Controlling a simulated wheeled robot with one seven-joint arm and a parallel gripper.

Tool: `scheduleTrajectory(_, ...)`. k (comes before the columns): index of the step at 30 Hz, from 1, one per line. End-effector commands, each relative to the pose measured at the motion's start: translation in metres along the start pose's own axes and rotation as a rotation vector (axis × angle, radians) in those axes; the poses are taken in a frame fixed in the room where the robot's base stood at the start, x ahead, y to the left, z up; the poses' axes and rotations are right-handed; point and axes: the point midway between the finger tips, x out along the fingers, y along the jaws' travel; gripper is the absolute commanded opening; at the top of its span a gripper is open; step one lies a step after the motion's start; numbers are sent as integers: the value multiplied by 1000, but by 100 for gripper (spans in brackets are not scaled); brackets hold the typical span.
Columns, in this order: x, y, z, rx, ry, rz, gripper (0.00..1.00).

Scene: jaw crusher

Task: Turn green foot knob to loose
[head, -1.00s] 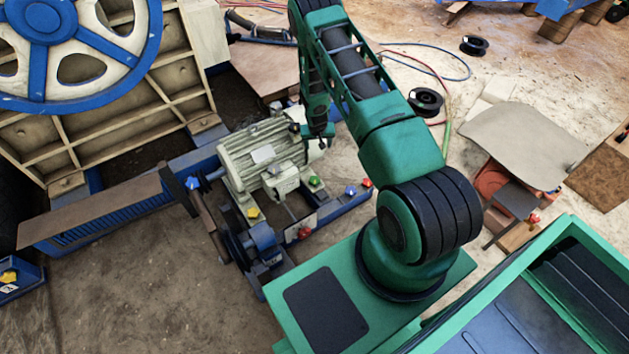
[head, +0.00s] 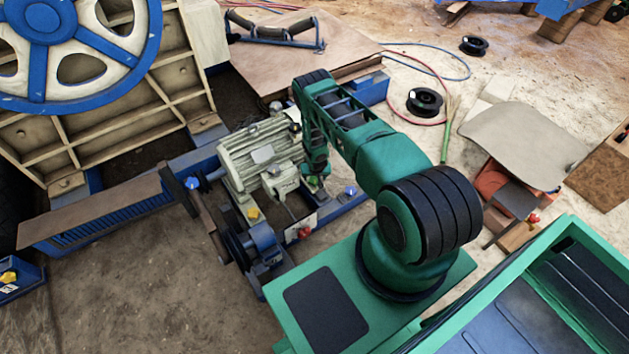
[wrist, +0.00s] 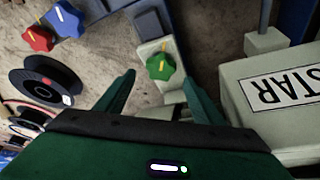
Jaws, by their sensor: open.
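The green foot knob (wrist: 160,66) is star-shaped with a yellow mark on top. It sits on a pale motor foot in the wrist view, ahead of my gripper. In the head view the knob (head: 313,181) is mostly hidden by my arm. My gripper (wrist: 158,82) is open, its two green fingers pointing toward the knob from either side. No contact with the knob can be made out. In the head view my gripper (head: 316,172) hangs just above the motor's near right foot; its fingertips are hard to make out there.
The grey motor (head: 262,155) stands close beside my gripper. A yellow knob (head: 253,213), a red knob (head: 304,232) and a blue knob (head: 350,190) sit nearby. In the wrist view, another red knob (wrist: 40,39) and a black reel (wrist: 47,82) lie left.

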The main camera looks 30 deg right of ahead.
Motion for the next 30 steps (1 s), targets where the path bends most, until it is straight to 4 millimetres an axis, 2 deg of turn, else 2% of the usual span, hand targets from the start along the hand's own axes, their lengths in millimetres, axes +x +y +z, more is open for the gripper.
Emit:
scheduleTrajectory(3, 18, 0, 1, 0, 0, 0, 62)
scheduleTrajectory(10, 41, 0, 0, 0, 1, 0, 62)
scheduleTrajectory(15, 48, 0, -1, 0, 0, 0, 62)
scheduleTrajectory(24, 49, 0, 0, 0, 0, 0, 62)
scheduleTrajectory(25, 49, 0, -1, 0, 0, 0, 57)
scheduleTrajectory(27, 49, 0, -1, 0, 0, 0, 40)
scheduleTrajectory(30, 49, 0, 0, 0, 0, 0, 21)
